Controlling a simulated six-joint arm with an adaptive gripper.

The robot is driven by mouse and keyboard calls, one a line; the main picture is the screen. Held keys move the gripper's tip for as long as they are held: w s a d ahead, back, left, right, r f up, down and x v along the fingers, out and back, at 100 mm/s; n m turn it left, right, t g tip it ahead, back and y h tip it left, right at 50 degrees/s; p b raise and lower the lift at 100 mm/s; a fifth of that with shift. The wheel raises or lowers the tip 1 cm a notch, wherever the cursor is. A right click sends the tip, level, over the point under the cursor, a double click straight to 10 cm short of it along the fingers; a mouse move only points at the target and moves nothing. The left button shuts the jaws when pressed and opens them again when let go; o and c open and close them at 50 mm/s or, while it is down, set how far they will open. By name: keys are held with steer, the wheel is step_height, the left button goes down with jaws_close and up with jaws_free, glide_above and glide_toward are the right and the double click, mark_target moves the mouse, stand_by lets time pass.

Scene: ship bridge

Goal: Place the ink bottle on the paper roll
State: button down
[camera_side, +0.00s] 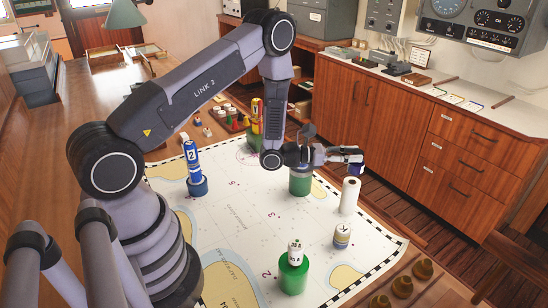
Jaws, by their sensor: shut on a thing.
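The paper roll (349,197) is a white cylinder standing upright near the right edge of the chart. My gripper (350,157) is just above it, reaching in from the left and shut on a small dark blue thing (356,169), which looks like the ink bottle. The bottle hangs close over the top of the roll, slightly to its right in the picture. The fingers hide part of the bottle, and I cannot tell whether it touches the roll.
A green cylinder (300,184) stands below my wrist. A small blue-and-cream jar (342,237) stands in front of the roll. A green base (293,277) bears white pieces, and a blue numbered container (192,162) stands left. The chart's middle (240,210) is clear.

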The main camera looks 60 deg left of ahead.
mark_target(349, 165)
steer(key=shift+f, duration=1.5)
steer(key=shift+f, duration=0.15)
steer(key=c, duration=0.8)
jaws_free()
